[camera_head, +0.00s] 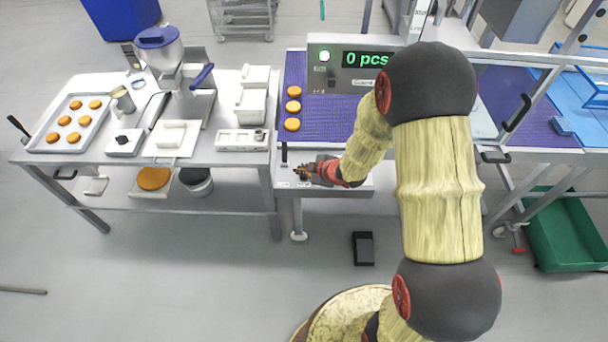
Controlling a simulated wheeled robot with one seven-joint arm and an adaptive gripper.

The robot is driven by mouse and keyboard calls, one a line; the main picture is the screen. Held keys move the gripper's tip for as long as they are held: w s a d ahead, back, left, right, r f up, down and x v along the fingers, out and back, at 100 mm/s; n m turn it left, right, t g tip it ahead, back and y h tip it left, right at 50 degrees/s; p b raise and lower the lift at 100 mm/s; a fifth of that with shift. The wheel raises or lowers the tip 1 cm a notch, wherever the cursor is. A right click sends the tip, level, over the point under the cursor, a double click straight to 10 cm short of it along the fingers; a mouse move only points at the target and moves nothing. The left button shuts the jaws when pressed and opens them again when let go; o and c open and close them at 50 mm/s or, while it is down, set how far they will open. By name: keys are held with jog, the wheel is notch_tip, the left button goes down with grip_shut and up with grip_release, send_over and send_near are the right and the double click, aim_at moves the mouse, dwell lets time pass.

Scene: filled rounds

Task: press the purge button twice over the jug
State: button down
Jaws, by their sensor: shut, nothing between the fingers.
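A small metal jug (123,100) stands upright on the left table, beside the depositor (160,55) with its blue-lidded hopper. The jug looks apart from the depositor's nozzle, though the exact gap is hard to tell. No button labelled purge can be read. A white control box (242,140) with small controls lies at the table's right front, and a small white box with a dark top (124,143) sits below the jug in the picture. My gripper (301,172) is shut and empty, over the conveyor's front ledge, right of the table and well away from the jug.
A tray of orange rounds (72,121) is at the table's left. More rounds (292,107) lie on the purple belt (325,122). White bins (253,95) stand at the table's right.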

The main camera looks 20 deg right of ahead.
aim_at(303, 176)
jog(key=shift+f+b, duration=0.5)
jog(key=shift+f, duration=0.1)
dwell(0.7)
jog(key=shift+r, duration=0.1)
jog(key=shift+r+p, duration=0.9)
jog(key=shift+r, duration=0.05)
notch_tip(303, 176, up, 5)
jog(key=p, duration=0.4)
dwell(0.9)
